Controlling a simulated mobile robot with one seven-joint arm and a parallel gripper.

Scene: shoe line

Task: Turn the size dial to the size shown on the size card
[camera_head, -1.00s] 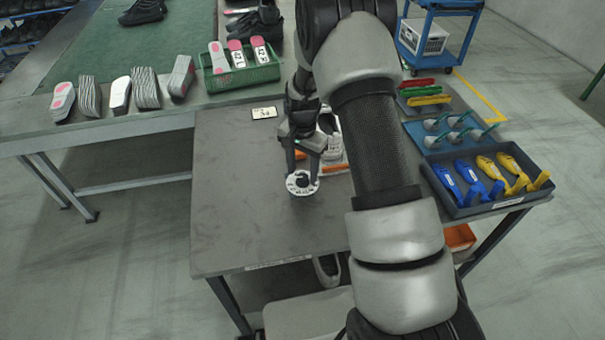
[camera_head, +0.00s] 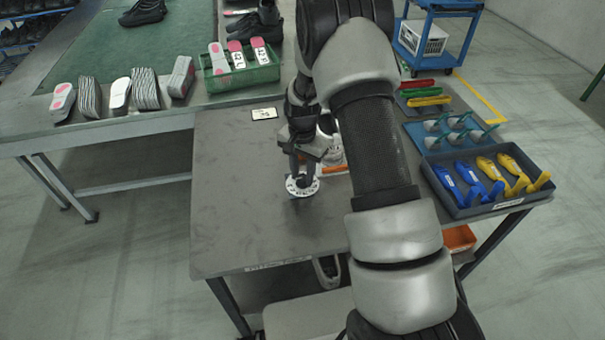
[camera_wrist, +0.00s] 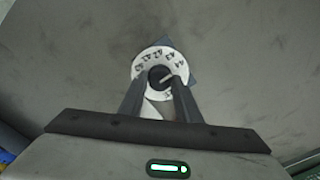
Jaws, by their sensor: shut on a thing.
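The size dial is a white disc (camera_head: 301,187) with dark numbers around its rim, standing on the grey table. It also shows in the wrist view (camera_wrist: 151,66), with a dark central knob (camera_wrist: 160,77) that carries a light pointer line. The numbers are too small to read surely. My gripper (camera_head: 304,178) points down at the dial and is shut on the knob; its two fingers (camera_wrist: 160,88) reach in from below in the wrist view. The size card (camera_head: 264,114) is a small white card with a dark border near the table's back edge; its number is blurred now.
A green crate (camera_head: 240,78) of insoles stands on the bench behind. At the right of the table are a dark tray (camera_head: 497,203) of blue and yellow tools and a blue tray (camera_head: 415,134). The table's left and front parts are clear.

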